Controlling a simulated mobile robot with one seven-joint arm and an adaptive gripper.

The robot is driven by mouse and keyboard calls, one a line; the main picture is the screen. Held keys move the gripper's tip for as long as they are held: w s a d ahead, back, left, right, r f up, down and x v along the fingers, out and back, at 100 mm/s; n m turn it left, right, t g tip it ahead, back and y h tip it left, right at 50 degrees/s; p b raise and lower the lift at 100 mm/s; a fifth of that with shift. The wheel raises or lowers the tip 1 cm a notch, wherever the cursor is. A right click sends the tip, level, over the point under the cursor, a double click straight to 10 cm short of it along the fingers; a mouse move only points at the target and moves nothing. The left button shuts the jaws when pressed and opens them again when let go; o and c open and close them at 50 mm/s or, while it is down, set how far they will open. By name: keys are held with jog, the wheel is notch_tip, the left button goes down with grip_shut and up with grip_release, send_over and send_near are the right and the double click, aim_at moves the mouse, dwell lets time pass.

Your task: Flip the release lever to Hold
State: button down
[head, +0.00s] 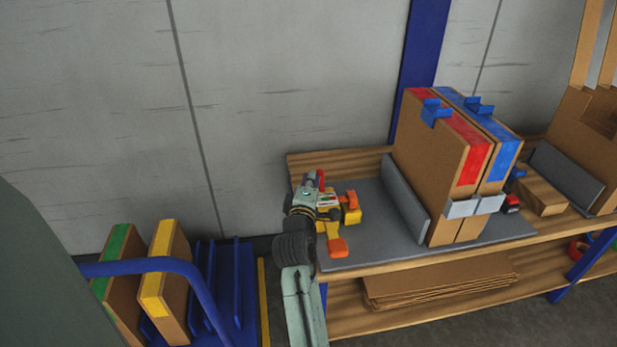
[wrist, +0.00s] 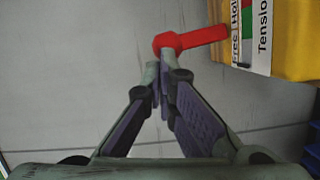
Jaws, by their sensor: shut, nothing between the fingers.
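The red release lever (wrist: 195,39) sticks out to the left from a yellow tool body (wrist: 294,40) in the wrist view. Beside it a label (wrist: 262,37) reads "Tension", with smaller Free and Hold words. The lever's round end is just above my gripper (wrist: 159,72). My gripper is shut and empty, its fingertips at the knob; I cannot tell whether they touch. In the head view my gripper (head: 311,182) is over the left end of the bench, partly covering the yellow tool (head: 324,226) with its orange handles (head: 337,247).
The wooden bench (head: 335,163) carries a grey mat (head: 385,245) and tall cartons (head: 432,165) held by an upright grey plate (head: 404,197). Flat cardboard lies on the lower shelf. A blue cart (head: 235,290) with two boxes stands at left. A grey wall is behind.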

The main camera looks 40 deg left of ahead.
jog(key=shift+w+d+r+m+g+p, duration=0.35)
jog(key=shift+w+d+m+p, duration=0.15)
jog(key=shift+m+p, duration=0.5)
jog(key=shift+w+d+r+m+g+p, duration=0.1)
jog(key=shift+w+d+m+g+p, duration=0.25)
jog(key=shift+m+p, duration=0.35)
